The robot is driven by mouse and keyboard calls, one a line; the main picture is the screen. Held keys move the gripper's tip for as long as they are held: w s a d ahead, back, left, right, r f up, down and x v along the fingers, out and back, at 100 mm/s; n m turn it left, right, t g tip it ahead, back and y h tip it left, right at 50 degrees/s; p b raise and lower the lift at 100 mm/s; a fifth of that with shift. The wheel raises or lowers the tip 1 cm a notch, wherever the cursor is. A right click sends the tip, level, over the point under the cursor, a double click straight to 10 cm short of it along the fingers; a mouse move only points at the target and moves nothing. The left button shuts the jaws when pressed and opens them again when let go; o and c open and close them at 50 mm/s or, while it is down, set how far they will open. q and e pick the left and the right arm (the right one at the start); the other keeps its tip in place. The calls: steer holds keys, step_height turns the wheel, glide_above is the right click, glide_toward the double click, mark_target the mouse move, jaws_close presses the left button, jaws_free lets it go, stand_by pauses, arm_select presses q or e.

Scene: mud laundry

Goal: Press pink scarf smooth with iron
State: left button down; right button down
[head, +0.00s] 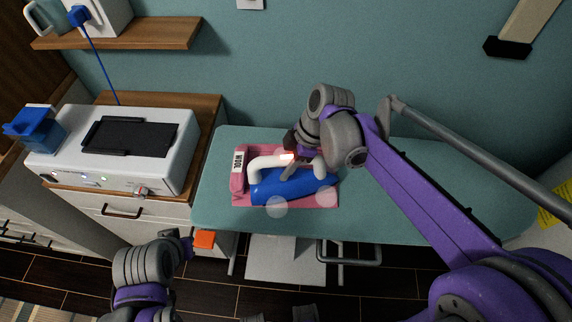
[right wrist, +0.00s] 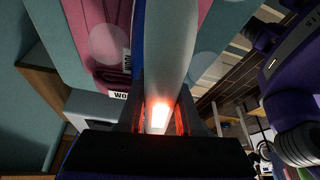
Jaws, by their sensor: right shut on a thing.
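The pink scarf (head: 240,199) lies on the teal ironing board (head: 400,200), with pale dots and a white label reading "WOOL" at its left end. The iron (head: 285,188), with a blue body and white handle, is on or just over the scarf and hides much of it. My right gripper (head: 290,160) is shut on the iron's white handle, which also shows between the fingers in the right wrist view (right wrist: 165,60). Whether the iron touches the cloth cannot be told. My left arm is low at the left, and its fingertips are not clear.
A white appliance (head: 170,160) with a black top and a blue container (head: 35,127) stand on the cabinet to the left. A wooden shelf (head: 150,37) hangs above. An orange object (head: 204,239) is below the board's left end. The board's right side is clear under my arm.

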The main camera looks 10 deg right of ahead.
mark_target(282, 157)
stand_by(0.6)
